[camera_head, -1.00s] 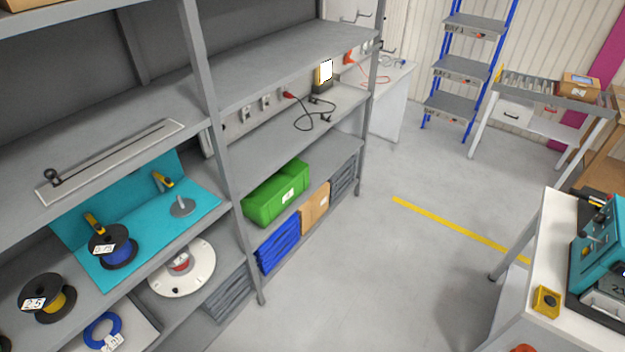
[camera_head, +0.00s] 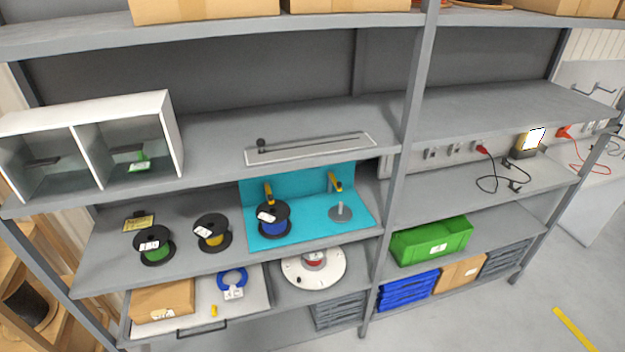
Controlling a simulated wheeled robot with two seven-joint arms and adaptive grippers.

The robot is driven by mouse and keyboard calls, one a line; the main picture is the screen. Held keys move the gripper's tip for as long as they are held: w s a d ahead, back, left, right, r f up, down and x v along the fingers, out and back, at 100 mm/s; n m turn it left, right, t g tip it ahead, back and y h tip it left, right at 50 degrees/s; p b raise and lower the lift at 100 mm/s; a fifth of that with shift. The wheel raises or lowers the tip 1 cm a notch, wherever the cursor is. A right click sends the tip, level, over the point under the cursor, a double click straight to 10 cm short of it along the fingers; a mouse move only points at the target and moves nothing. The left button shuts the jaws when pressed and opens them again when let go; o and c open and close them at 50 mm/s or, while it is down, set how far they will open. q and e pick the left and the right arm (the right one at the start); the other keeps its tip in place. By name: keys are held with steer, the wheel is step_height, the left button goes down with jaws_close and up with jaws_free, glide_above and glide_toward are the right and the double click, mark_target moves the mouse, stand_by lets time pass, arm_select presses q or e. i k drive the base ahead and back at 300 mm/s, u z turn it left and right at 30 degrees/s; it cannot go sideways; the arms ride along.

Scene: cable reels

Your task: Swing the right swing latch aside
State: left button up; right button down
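Two yellow-and-black swing latches are on the upright back of a turquoise stand (camera_head: 300,232) on the middle shelf. The right swing latch (camera_head: 335,182) sits above a grey base with a bare upright peg (camera_head: 340,212). The left swing latch (camera_head: 268,192) sits above a black reel with blue cable (camera_head: 273,220). Both latches look tilted, but their exact position is too small to tell. Neither of my grippers shows in the view.
Reels with yellow cable (camera_head: 212,233) and green cable (camera_head: 153,245) stand left of the turquoise stand. A shelf post (camera_head: 395,180) rises just right of it. A shelf with a flat rail plate (camera_head: 310,148) lies above; a white disc (camera_head: 312,268) lies below.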

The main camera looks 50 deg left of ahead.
mark_target(338, 185)
steer(key=u, duration=1.35)
steer(key=k, duration=0.55)
steer(key=u, duration=1)
steer(key=i, duration=1.3)
steer(key=z, duration=0.45)
